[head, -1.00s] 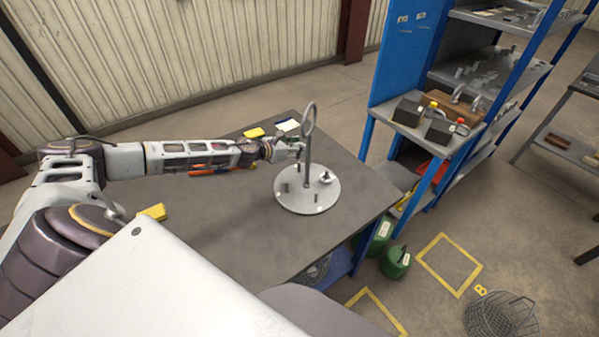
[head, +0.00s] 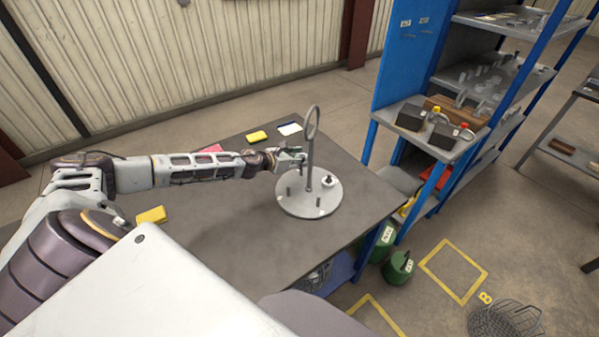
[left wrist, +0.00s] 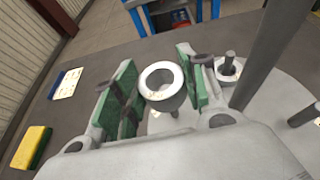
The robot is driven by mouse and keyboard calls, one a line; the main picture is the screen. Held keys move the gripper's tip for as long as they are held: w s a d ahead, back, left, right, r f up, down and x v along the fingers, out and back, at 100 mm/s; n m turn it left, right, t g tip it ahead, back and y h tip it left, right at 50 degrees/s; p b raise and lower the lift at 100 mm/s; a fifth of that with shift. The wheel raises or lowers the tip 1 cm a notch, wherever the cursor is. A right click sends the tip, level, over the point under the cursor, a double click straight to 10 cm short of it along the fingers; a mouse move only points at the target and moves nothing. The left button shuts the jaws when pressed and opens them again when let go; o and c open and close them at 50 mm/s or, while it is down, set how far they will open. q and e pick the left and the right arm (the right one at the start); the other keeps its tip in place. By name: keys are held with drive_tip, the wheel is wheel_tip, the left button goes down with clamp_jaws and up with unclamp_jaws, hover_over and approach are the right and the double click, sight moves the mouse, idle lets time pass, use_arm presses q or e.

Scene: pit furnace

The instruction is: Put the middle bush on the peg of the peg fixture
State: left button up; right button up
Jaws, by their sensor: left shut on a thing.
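The peg fixture (head: 309,205) is a round grey plate with several upright pegs and a tall central post ending in a ring. It stands on the dark table. My left gripper (head: 302,159) is beside the post, over the far part of the plate. In the left wrist view its green-padded fingers (left wrist: 158,66) are shut on a pale metal bush (left wrist: 152,94), its bore facing the camera. A peg seems to show just below the bush; I cannot tell whether they touch. Another bush (left wrist: 228,72) sits around a peg near the post. My right gripper is not in view.
Yellow blocks (head: 257,136) (head: 151,215) and a dark-and-white item (head: 289,128) lie on the table (head: 235,235). A blue-framed shelf (head: 401,80) stands to the right. The table front is clear.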

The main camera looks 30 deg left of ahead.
sight(299, 176)
use_arm(q)
drive_tip(key=shift+f, duration=1.1)
drive_tip(key=shift+f+b, duration=0.75)
drive_tip(key=shift+f, duration=1.35)
drive_tip(key=shift+f, duration=0.15)
drive_tip(key=o, duration=1)
drive_tip(key=shift+c, duration=0.2)
drive_tip(key=shift+s+a, duration=0.1)
